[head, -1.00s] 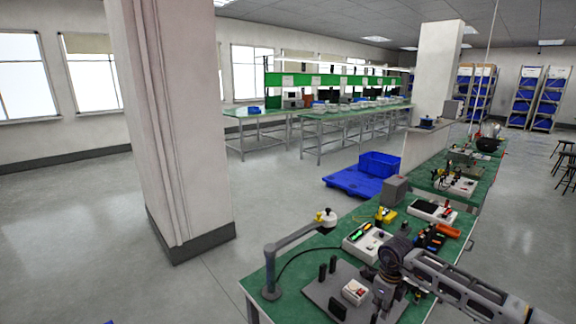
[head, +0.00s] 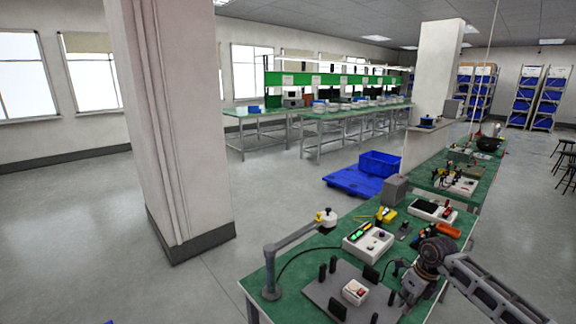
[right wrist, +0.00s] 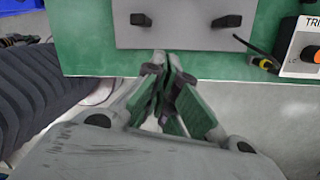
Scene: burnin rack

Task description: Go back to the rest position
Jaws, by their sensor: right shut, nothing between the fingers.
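My right gripper (head: 408,297) hangs at the right edge of the near green workbench (head: 251,287) in the head view, with its arm reaching in from the right. In the right wrist view my right gripper (right wrist: 167,62) has its two fingers together with nothing between them. The fingertips lie in the picture over the green bench edge, just short of a grey plate (right wrist: 190,36). My left gripper is in neither view now.
The grey plate (head: 323,297) carries black posts and a small white box with a red button (head: 355,291). A lamp-like arm (head: 293,243), a white tester (head: 368,243) and an orange-handled tool (head: 448,230) are near. Open floor lies left of the bench.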

